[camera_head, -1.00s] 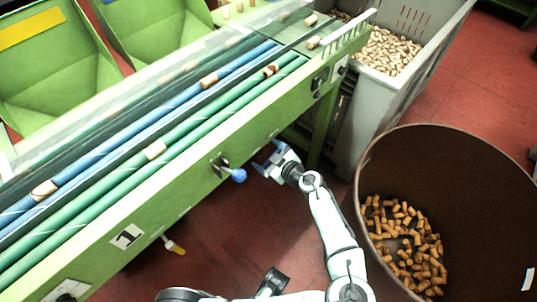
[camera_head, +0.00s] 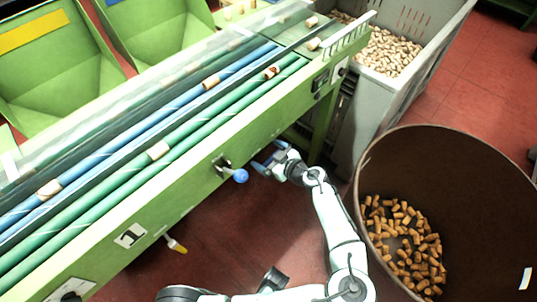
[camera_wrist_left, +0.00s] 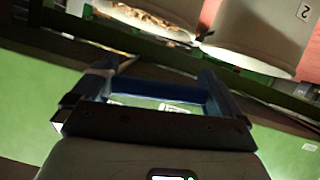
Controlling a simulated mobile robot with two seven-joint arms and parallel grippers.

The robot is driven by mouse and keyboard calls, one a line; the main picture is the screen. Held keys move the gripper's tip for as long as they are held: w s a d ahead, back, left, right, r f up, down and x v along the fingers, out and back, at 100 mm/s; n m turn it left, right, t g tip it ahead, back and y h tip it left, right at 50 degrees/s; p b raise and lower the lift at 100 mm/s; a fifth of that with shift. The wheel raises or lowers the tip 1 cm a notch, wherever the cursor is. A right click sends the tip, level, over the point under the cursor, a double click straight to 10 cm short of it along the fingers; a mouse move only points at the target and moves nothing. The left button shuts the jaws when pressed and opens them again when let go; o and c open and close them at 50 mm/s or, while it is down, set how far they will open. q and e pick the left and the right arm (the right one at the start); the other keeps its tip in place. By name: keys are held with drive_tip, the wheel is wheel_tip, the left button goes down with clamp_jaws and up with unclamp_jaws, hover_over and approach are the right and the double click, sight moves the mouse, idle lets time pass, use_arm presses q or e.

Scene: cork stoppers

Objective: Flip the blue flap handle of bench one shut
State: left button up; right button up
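The blue flap handle (camera_head: 240,175) is a round blue knob on a short metal lever. It sticks out from the front side of the green bench (camera_head: 130,236) in the head view. My left gripper (camera_head: 266,159) is just to the right of the knob, close to the bench side, apart from the knob. Its two blue fingers are spread with nothing between them. In the left wrist view the fingers (camera_wrist_left: 160,80) are also apart, with green surface and a pale label behind them. I cannot make out the knob there. My right gripper is not in view.
Several corks ride on the bench's green and blue rollers (camera_head: 115,178). A large brown bin (camera_head: 372,180) with corks stands to the right of my left arm. A grey crate (camera_head: 400,88) full of pale corks stands at the bench's far end. A yellow-tipped handle (camera_head: 176,246) hangs lower left.

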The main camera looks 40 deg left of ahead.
use_arm(q)
drive_tip(key=p+v, duration=0.1)
drive_tip(key=v, duration=1.2)
drive_tip(key=shift+d, duration=0.2)
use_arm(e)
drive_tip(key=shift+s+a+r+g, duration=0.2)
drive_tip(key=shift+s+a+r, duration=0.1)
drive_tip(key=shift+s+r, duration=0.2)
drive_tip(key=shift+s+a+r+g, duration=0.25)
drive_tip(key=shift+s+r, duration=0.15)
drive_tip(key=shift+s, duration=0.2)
use_arm(q)
drive_tip(key=shift+s, duration=0.1)
